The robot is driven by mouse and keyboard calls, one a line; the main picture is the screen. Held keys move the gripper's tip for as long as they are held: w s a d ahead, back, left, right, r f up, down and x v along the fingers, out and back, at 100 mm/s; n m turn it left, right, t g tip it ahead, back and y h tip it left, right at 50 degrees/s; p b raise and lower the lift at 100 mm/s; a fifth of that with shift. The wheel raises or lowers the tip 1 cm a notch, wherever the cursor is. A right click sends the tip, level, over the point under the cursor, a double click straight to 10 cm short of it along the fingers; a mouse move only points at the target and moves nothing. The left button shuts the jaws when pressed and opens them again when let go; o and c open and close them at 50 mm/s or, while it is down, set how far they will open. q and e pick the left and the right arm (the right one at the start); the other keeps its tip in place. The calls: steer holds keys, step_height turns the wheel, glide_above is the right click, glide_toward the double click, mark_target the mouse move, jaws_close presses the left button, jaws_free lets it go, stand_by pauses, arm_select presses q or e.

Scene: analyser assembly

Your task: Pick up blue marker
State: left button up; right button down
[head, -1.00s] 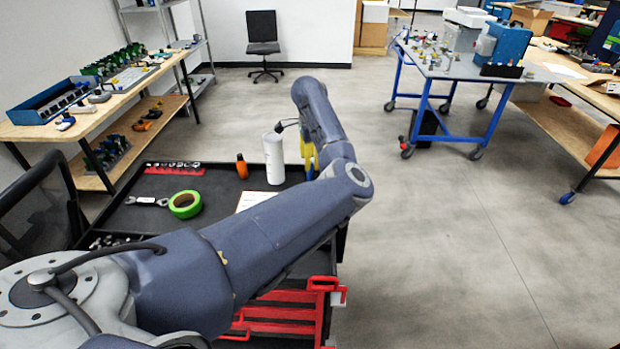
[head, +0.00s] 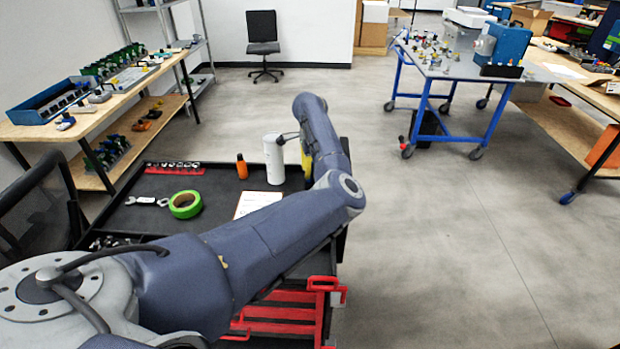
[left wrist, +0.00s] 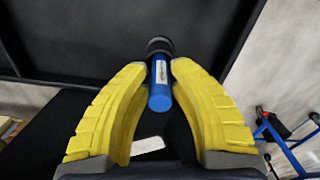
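The blue marker (left wrist: 160,88) has a dark cap and a pale label; in the left wrist view it sits between the fingertips, its blue end toward the camera. My left gripper (left wrist: 160,68) has yellow fingers that curve in, with tips against both sides of the marker. In the head view the left gripper (head: 306,158) is at the right edge of the black cart top (head: 222,185), mostly hidden by my arm, and I cannot make out the marker there. My right gripper is not in view.
A white bottle (head: 274,160) and an orange bottle (head: 242,167) stand just left of the gripper. Green tape (head: 185,204), a wrench (head: 147,201) and a white paper (head: 257,203) lie on the cart. Open floor is right of the cart.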

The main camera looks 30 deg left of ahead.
arm_select(q)
jaws_close()
steer(key=shift+r, duration=0.2)
